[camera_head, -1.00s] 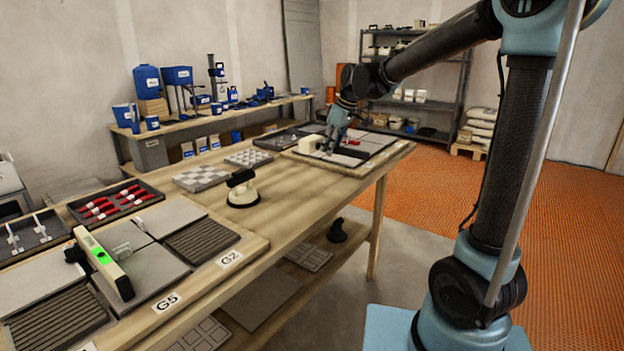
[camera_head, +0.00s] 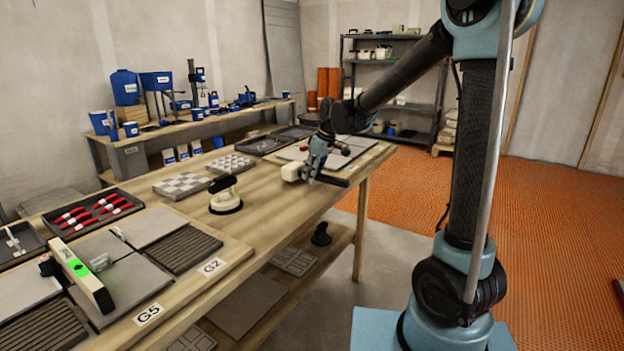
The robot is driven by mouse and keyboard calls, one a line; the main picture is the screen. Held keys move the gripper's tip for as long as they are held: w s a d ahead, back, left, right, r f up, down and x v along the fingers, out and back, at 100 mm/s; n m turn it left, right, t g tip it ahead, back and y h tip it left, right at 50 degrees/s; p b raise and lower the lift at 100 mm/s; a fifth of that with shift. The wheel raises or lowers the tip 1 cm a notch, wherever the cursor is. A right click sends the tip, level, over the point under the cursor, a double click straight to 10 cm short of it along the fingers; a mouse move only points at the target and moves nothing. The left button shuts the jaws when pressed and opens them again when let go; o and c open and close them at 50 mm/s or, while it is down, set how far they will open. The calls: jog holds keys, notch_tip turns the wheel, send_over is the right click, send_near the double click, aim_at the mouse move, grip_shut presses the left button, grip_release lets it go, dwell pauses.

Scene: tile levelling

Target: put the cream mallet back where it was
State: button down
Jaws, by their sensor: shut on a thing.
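The cream mallet has a blocky cream head (camera_head: 293,172) and a dark handle (camera_head: 332,180) running right from it. My gripper (camera_head: 312,176) points down and is shut on the mallet, near where handle and head meet; the fingertips are small and partly hidden. The mallet is at the near edge of the far tile board (camera_head: 372,152), over the workbench (camera_head: 262,215). I cannot tell whether it touches the wood or hangs just above it.
A black-and-cream suction lifter (camera_head: 224,195) stands left of the mallet, near checkered tile stacks (camera_head: 182,185). A green-windowed level (camera_head: 82,275) lies on the near tiles. A dark tray (camera_head: 95,212) holds red-handled tools. Bare wood lies between lifter and mallet.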

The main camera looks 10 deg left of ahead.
aim_at(322, 175)
jog(key=shift+f, duration=0.7)
jog(key=c, duration=1.5)
grip_release()
jog(key=v, duration=1.2)
jog(key=shift+d, duration=0.3)
jog(key=s+d+f+m+h, duration=0.1)
jog(key=s+d+f+m, duration=0.2)
jog(key=s+d, duration=0.45)
jog(key=s+d+f+m+h, duration=0.1)
jog(key=s+d+f+m, duration=0.25)
jog(key=d, duration=0.75)
jog(key=s+d+f+m+h, duration=0.1)
jog(key=s+d+f+m, duration=0.15)
jog(key=s+d, duration=0.55)
jog(key=s+d+f+m, duration=0.2)
jog(key=s+d+f, duration=0.1)
jog(key=f, duration=0.1)
jog(key=s+d+f+m, duration=0.2)
jog(key=s+d+f, duration=0.1)
jog(key=s+d, duration=0.1)
jog(key=shift+s+f+t+h, duration=0.3)
jog(key=shift+f+h, duration=0.1)
